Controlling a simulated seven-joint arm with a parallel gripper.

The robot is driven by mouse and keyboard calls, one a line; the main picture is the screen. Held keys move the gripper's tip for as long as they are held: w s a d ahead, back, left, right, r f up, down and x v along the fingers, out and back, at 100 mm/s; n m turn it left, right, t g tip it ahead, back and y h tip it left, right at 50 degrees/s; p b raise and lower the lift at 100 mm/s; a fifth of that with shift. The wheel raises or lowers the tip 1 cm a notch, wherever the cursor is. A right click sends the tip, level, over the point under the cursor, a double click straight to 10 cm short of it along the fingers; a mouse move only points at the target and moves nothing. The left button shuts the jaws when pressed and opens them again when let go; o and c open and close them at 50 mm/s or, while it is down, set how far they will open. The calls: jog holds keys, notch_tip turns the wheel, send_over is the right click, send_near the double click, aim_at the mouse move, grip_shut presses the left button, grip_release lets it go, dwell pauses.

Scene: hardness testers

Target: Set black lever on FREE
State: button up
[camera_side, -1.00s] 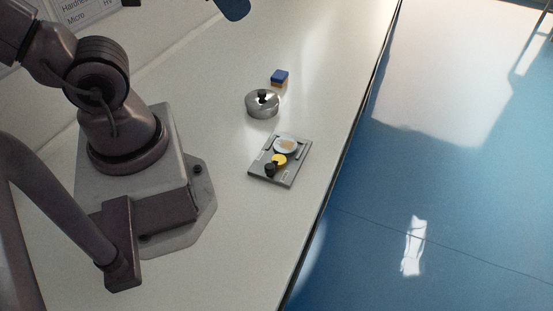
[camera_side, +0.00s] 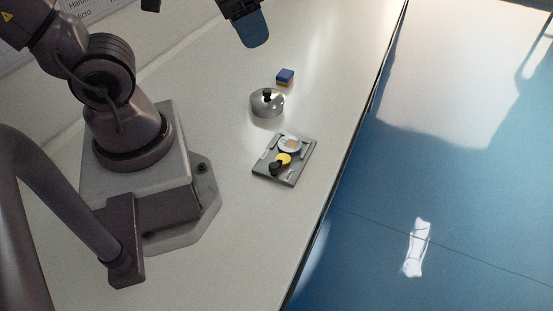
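The black lever (camera_side: 276,168) sits at the near left part of a small flat grey device (camera_side: 296,174) on the bench. A yellow disc (camera_side: 284,159) lies beside the lever. A round pale dish (camera_side: 290,145) with a small tan square piece sits behind it on the same device. Any FREE marking is too small to read. My gripper (camera_side: 252,32) enters at the top edge, with a blue finger part pointing down. It is well above and apart from the device. Most of it is out of frame, so its opening does not show.
A round metal pot-like object (camera_side: 267,104) with a black knob stands behind the device. A small blue and orange block (camera_side: 285,77) lies behind that. The white bench (camera_side: 225,140) is clear around them. Its right edge drops to a blue floor (camera_side: 450,200).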

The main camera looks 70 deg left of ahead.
notch_tip(320, 180, down, 9)
jog(key=w+d+n+g, duration=0.1)
jog(key=w+n+g, duration=0.1)
jog(key=g, duration=0.1)
jog(key=n, duration=0.5)
send_near(274, 165)
jog(key=shift+g, duration=0.4)
jog(key=f, duration=0.9)
jog(key=shift+w, duration=0.35)
grip_shut()
